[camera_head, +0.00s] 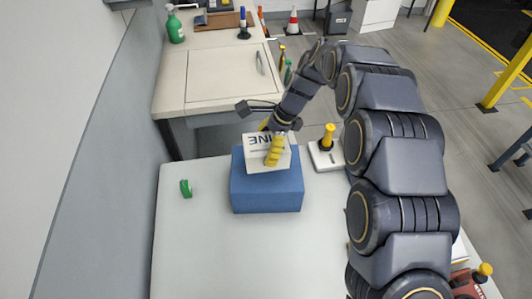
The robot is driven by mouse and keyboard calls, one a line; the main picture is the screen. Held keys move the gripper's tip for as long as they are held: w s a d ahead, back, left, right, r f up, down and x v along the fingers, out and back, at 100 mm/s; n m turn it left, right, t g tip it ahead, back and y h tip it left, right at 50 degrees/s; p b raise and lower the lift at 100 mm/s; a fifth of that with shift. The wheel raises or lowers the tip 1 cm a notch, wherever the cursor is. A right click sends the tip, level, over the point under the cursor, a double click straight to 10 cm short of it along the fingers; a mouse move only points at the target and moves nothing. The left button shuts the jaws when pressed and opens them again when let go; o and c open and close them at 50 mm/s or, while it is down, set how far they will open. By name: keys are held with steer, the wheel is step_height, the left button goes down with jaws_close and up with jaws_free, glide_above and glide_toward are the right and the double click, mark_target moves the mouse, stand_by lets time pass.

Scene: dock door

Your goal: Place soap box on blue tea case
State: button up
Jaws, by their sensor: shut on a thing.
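The soap box, a white box (252,153) with dark lettering upside down in view, is over the top of the blue tea case (267,194). Its lower edge appears to meet the case's top, but I cannot tell whether it rests there or is held just above. My gripper (272,157) has yellow fingers and is shut on the soap box from above; one finger lies across its near face. The far finger is mostly hidden. The blue tea case stands on the pale table and most of its top is hidden by the soap box.
A small green item (186,188) lies on the table to the left. A white block with a yellow-topped black knob (327,138) stands right of the case. A red item (468,284) is at the lower right. The table's front left is clear.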

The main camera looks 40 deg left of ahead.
steer(key=shift+a+f, duration=0.1)
steer(key=shift+f, duration=1.5)
steer(key=shift+f, duration=0.1)
steer(key=o, duration=1)
steer(key=v, duration=1.1)
steer(key=shift+w+r, duration=0.1)
steer(key=shift+r, duration=0.45)
